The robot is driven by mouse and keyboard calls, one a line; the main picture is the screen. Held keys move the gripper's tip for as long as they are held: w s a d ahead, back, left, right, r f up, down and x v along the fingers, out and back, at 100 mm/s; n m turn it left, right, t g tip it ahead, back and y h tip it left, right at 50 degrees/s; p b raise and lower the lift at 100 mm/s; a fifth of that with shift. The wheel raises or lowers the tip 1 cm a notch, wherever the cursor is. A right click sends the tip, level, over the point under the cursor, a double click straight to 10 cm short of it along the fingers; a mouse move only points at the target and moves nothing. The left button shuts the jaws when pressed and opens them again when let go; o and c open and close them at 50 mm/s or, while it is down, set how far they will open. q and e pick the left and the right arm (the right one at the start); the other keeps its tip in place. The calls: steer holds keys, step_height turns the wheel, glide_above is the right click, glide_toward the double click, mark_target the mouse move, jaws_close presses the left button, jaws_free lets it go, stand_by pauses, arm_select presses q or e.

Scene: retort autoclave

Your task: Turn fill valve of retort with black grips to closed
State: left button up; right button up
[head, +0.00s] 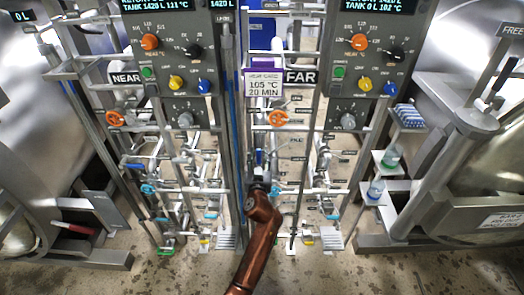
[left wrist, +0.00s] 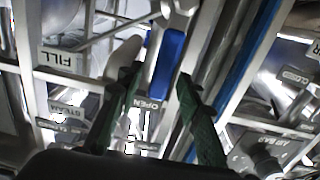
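My left gripper (head: 259,172) reaches up in the middle of the head view, in front of the piping between the NEAR and FAR panels. In the left wrist view its two green fingers (left wrist: 160,75) are spread apart. A blue valve lever (left wrist: 169,60) shows in the gap between the fingers, with no clear contact on either side. A FILL label (left wrist: 62,60) is to its left and an OPEN label (left wrist: 150,108) is below it. In the head view, a blue lever (head: 258,157) shows just above the gripper. I cannot make out black grips on either retort. My right gripper is not in view.
The NEAR sign (head: 126,78) and FAR sign (head: 301,77) mark two control panels. Orange handwheels (head: 116,119) (head: 278,118) and dense pipes crowd the space around my gripper. Small shelves with bottles (head: 391,158) stand at the right. The floor in front is clear.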

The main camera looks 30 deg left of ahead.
arm_select(q)
steer(key=shift+w+a, duration=0.2)
steer(key=shift+w, duration=0.1)
steer(key=shift+c, duration=1.4)
steer(key=c, duration=0.5)
jaws_close()
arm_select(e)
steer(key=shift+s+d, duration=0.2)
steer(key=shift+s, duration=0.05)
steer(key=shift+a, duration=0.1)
